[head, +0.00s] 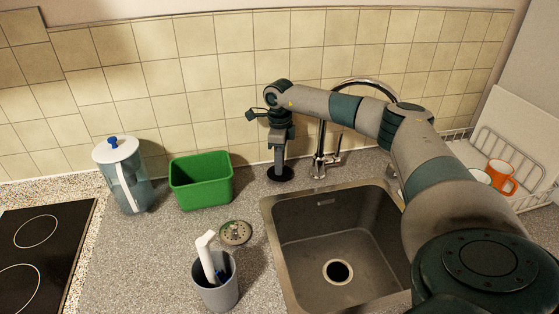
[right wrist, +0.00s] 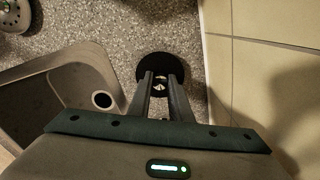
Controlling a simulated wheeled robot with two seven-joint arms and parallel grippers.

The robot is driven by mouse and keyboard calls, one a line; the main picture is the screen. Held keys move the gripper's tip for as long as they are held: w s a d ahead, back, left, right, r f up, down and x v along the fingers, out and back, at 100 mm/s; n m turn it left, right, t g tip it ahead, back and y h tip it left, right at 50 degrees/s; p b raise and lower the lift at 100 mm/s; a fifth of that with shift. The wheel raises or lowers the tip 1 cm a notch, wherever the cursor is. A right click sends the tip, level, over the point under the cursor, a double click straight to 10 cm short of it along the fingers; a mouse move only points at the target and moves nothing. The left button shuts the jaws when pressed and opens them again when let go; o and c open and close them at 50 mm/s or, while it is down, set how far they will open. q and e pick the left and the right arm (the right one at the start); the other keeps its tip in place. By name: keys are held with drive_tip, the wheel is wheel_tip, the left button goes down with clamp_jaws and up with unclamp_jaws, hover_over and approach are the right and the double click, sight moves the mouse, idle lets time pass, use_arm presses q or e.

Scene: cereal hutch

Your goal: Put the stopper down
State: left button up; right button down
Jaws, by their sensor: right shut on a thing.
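The stopper (head: 282,174) is a black round disc at the back of the counter, left of the tap. It also shows in the right wrist view (right wrist: 148,64), with a small light-coloured part at its middle between the fingers. My right gripper (head: 279,166) points down over the disc and is shut on the stopper; its fingertips also show in the right wrist view (right wrist: 160,80). The disc is at or just above the counter; I cannot tell if it touches. My left gripper is not in view.
The sink (head: 322,225) with an open drain (head: 338,271) lies in front. A metal strainer (head: 235,233), a grey cup with brushes (head: 216,287), a green tub (head: 201,183) and a jug (head: 131,185) stand left. The tap (head: 319,160) is close right; the tiled wall is behind.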

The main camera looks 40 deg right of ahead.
drive_tip(key=shift+w+f, duration=0.15)
drive_tip(key=shift+f, duration=0.05)
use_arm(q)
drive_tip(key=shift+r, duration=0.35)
use_arm(e)
drive_tip(key=shift+f, duration=0.15)
drive_tip(key=c, duration=1.6)
unclamp_jaws()
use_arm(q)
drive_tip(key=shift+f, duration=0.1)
use_arm(e)
drive_tip(key=shift+r, duration=0.2)
